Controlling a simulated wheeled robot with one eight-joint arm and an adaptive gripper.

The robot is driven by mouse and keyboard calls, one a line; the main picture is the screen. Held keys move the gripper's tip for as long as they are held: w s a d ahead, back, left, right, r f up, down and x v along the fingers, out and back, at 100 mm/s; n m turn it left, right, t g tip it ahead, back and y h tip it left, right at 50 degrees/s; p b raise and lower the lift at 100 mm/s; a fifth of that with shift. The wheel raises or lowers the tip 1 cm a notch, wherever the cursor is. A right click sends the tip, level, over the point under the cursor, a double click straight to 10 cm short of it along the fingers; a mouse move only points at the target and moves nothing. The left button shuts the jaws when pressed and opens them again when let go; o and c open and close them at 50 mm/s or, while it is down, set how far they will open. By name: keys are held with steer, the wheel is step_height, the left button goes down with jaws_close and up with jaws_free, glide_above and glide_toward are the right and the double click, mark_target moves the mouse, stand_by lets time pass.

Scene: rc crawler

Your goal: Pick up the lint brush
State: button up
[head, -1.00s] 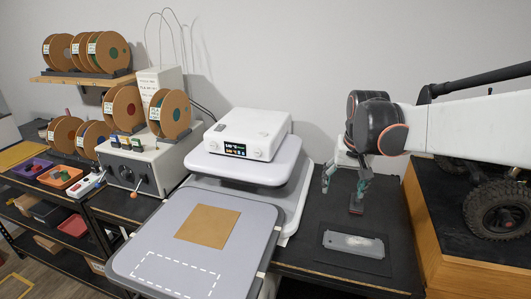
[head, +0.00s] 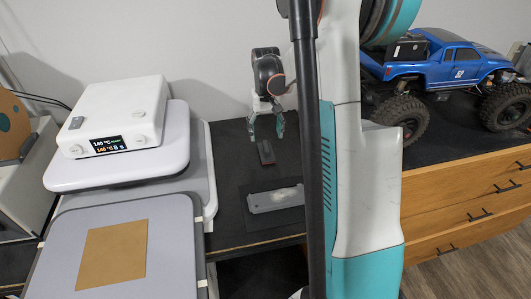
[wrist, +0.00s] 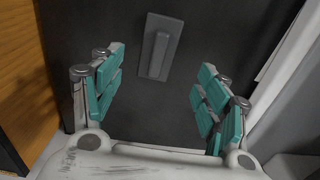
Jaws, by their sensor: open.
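The lint brush (head: 266,153) is a small, dark, narrow block with a reddish side, lying on the black bench top. In the wrist view it looks like a dark grey rectangular pad (wrist: 178,42) with a raised bar along it, ahead of my fingertips and roughly midway between them. My gripper (head: 266,127) points down above the brush in the head view. Its teal-padded fingers are spread wide and empty, also in the wrist view (wrist: 158,77). The brush is apart from both fingers.
A grey tray-like piece (head: 275,198) lies on a dark mat in front of the brush. A white heat press (head: 115,118) stands to the left. A blue crawler truck (head: 450,72) stands on a wooden drawer cabinet (head: 465,205) at right. My arm hides part of the bench.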

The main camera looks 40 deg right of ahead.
mark_target(267, 145)
step_height(267, 145, down, 8)
steer(key=shift+d+r+b, duration=0.15)
steer(key=shift+r+b, duration=0.1)
steer(key=shift+b, duration=0.85)
steer(key=c, duration=1.2)
